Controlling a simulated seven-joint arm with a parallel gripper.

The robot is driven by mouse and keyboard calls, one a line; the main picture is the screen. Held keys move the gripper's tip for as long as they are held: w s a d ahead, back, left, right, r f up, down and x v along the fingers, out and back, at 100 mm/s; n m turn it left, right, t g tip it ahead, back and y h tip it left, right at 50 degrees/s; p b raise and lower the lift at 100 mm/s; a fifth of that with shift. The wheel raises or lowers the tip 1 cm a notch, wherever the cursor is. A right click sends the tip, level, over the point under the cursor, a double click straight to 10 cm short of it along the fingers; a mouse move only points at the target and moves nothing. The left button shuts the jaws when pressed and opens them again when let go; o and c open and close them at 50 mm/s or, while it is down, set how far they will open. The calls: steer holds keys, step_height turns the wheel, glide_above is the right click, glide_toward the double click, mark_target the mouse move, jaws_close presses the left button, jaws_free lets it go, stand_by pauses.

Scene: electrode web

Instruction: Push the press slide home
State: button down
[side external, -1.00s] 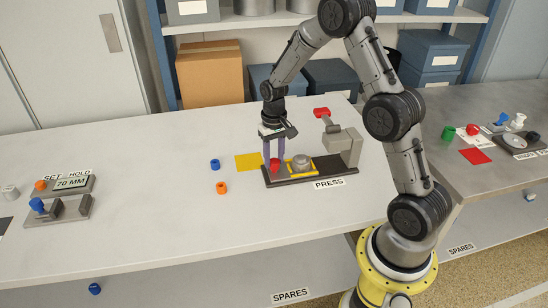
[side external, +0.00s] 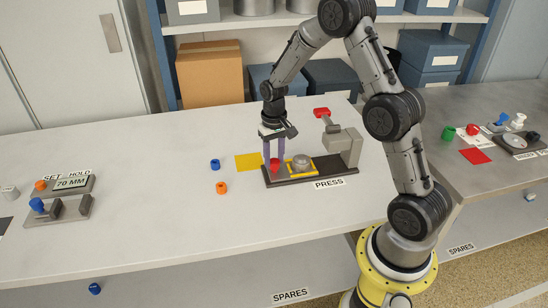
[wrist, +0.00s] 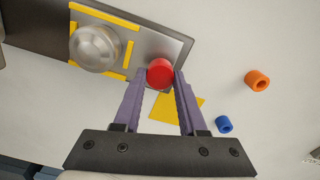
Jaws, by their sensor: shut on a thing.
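The press (side external: 345,146) stands on a dark base at the right of the white table, with a red handle (side external: 321,112) on top. A yellow-edged plate (side external: 291,173) on the base carries a silver domed piece (side external: 301,161); both also show in the wrist view, the dome (wrist: 96,47) inside the yellow edging (wrist: 130,60). A red round knob (wrist: 160,73) sits at the base's left end. My gripper (side external: 274,166) points down over that end, its purple fingers on either side of the knob and shut on it. The fingers hide parts of the knob's sides.
A yellow square (side external: 247,162), a blue ring (side external: 215,164) and an orange ring (side external: 221,187) lie left of the press. A gauge fixture (side external: 60,205) stands at the far left. The table between is clear. Another bench (side external: 480,105) with small parts is at the right.

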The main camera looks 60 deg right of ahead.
mark_target(307, 158)
steer(key=s+d, duration=0.7)
steer(key=shift+s+d, duration=0.2)
steer(key=shift+d, duration=0.05)
steer(key=shift+c, duration=2.3)
jaws_free()
steer(key=shift+r, duration=0.1)
step_height(307, 158, up, 14)
